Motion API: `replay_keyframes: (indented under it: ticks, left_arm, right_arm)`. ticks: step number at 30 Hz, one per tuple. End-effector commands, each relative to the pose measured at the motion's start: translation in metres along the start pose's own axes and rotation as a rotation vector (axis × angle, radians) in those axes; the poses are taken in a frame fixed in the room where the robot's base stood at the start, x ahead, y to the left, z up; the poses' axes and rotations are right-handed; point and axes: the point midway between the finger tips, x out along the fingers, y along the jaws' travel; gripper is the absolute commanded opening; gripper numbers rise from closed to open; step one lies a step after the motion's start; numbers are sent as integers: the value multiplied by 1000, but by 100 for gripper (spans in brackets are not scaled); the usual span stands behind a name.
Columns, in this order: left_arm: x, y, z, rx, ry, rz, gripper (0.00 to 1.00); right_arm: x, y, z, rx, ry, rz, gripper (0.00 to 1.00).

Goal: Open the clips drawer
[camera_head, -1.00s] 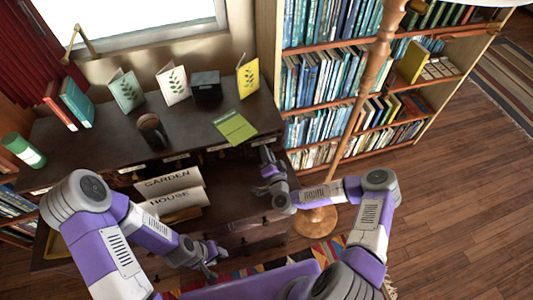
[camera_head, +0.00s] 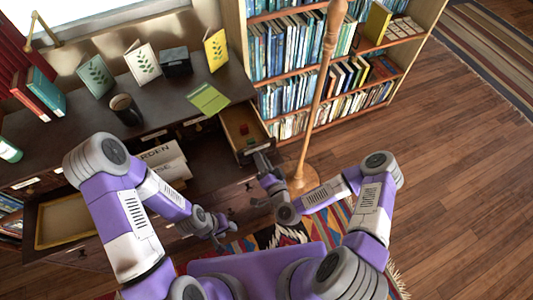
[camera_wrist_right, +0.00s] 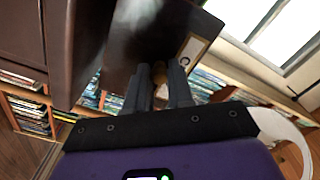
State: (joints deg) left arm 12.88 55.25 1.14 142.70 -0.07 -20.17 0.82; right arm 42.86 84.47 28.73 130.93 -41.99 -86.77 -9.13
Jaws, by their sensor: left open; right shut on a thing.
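A small drawer (camera_head: 233,118) at the right end of the dark desk stands pulled out. A small green thing and a small red thing lie inside it. My right gripper (camera_head: 262,163) is at the drawer's front. In the right wrist view its two fingers (camera_wrist_right: 160,88) are shut around a round brass knob (camera_wrist_right: 159,70) on the dark drawer front. A pale label plate (camera_wrist_right: 191,50) is beside the knob; its writing cannot be read. My left gripper (camera_head: 224,232) is open and empty, low in front of the desk, apart from the drawer.
The desk top (camera_head: 165,105) holds a dark mug (camera_head: 126,109), several cards, a black box (camera_head: 176,62) and a green booklet (camera_head: 208,98). A wooden pole (camera_head: 318,105) and bookshelf (camera_head: 300,90) are close right of the drawer.

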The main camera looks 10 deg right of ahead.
Motion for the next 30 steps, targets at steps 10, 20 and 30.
replay_keyframes:
  ticks: [10, 20, 30]
  left_arm:
    - [0, 0, 0, 0, 0, 0, 43]
    - [0, 0, 0, 0, 0, 0, 43]
    - [0, 0, 0, 0, 0, 0, 43]
  right_arm:
    - [-2, -1, 1, -1, -3, -2, 0]
    - [-2, -1, 1, -1, -3, -2, 48]
    - [-5, -1, 2, -1, -9, -6, 48]
